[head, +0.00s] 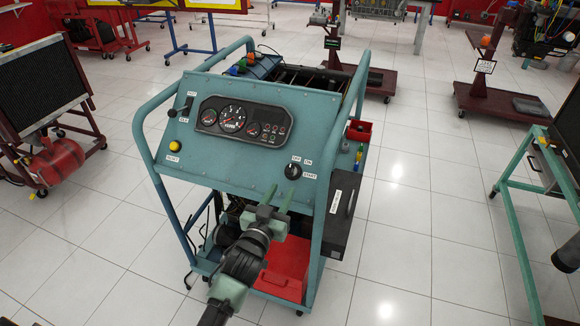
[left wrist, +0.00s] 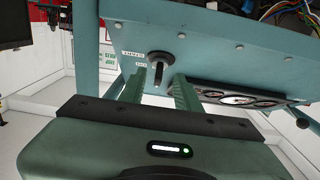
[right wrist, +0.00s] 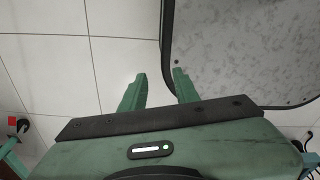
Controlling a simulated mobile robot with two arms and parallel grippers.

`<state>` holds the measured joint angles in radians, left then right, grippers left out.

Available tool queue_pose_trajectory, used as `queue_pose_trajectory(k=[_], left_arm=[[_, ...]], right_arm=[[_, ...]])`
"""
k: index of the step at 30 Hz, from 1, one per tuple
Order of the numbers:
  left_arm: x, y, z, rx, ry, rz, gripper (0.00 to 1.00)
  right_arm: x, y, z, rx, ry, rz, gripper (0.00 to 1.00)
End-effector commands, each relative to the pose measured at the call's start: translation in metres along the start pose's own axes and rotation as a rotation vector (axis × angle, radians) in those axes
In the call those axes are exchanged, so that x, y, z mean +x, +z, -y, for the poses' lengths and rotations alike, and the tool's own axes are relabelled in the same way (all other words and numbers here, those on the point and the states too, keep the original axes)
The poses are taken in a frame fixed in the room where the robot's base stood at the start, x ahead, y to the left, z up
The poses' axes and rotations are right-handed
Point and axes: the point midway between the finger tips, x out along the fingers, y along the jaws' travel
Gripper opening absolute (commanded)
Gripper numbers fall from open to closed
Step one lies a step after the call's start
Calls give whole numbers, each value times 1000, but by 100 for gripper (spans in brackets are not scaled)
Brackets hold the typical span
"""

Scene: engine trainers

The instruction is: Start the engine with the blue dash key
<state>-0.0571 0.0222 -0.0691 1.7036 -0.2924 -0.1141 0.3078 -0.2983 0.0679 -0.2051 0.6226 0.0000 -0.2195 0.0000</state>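The blue-teal dash panel (head: 225,180) stands on a tubular-framed engine trainer. Its black ignition key switch (head: 293,171) sits at the panel's lower right, among OFF, ON and START labels. My left gripper (head: 279,195) is in front of the panel, just below and left of the switch. In the left wrist view the left gripper (left wrist: 158,88) is open, and the dark key (left wrist: 157,72) shows in the gap between its fingers, without clear contact. My right gripper (right wrist: 158,86) is open and empty in the right wrist view, and not visible in the head view.
Gauges (head: 243,121) fill the panel's middle, with a yellow RESET button (head: 174,146) and a black lever (head: 181,109) at left. A black box (head: 341,215) hangs on the frame's right. Other trainers stand around on the white tiles. A grey speckled surface (right wrist: 245,45) lies beyond my right gripper.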

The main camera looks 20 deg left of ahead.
Motion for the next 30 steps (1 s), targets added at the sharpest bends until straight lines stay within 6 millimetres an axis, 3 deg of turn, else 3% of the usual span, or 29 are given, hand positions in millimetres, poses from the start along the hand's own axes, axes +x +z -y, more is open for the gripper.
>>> queue_pose_trajectory(k=[3,18,28,29,30], left_arm=[[6,-20,1,-3,-3,-36,33],[74,-22,1,-2,-3,-36,33],[79,-22,1,-3,-2,-35,33],[79,-22,1,-2,-2,-35,30],[79,-22,1,-2,-2,-35,19]], right_arm=[[-2,1,-4,-1,5,1,31],[-7,3,-13,2,15,6,31],[-7,4,-12,1,15,8,31],[-7,4,-12,1,15,8,31],[-7,5,-12,1,14,8,31]])
